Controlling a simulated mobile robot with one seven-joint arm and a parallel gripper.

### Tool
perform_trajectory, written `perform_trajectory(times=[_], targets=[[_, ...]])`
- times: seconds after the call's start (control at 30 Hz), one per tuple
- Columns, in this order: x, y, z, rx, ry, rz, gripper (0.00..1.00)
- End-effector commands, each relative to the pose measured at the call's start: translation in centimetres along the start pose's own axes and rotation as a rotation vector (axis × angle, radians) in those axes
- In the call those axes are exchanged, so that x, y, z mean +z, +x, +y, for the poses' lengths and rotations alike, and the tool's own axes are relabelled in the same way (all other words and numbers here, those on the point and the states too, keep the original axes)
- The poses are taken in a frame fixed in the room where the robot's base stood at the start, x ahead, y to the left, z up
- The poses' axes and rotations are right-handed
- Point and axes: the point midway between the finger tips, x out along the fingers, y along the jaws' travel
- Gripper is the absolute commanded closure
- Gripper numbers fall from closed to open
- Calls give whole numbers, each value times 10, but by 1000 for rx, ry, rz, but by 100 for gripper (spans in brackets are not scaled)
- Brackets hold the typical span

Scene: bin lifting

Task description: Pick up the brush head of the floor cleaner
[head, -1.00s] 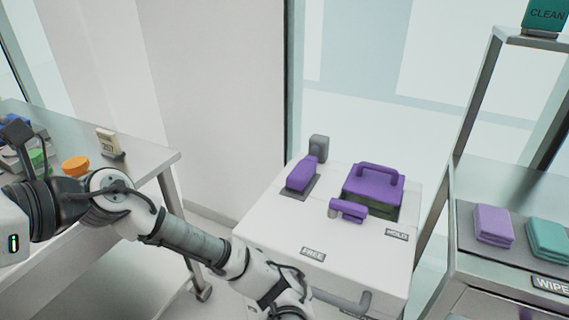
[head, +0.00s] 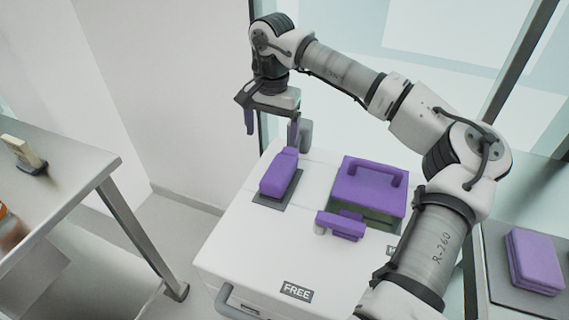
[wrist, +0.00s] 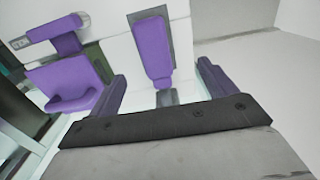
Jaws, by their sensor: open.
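A white cabinet (head: 240,235) carries three purple pieces, and I cannot tell for sure which is the brush head. A long tapered piece (head: 278,175) lies on a dark grey pad on the left. A broad block with a loop handle (head: 370,185) sits in an opening on the right. A T-shaped piece (head: 341,224) is at the front. My gripper (head: 271,131) is open and empty, with purple fingers pointing down, above the cabinet's far left end. In the wrist view, the tapered piece (wrist: 151,50) shows between and beyond the fingers, apart from them.
A grey post (head: 305,135) stands at the cabinet's back, close to my gripper. A shelf at right holds purple cloths (head: 535,262). The floor between table and cabinet is clear.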

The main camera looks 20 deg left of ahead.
Motion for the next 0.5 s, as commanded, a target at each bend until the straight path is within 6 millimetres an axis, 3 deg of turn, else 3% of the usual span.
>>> perform_trajectory(times=[0.17, 0.5], targets=[[-9, 9, 14, 38, 4, 17, 16], [-9, 71, 14, 34, 2, 14, 16]])
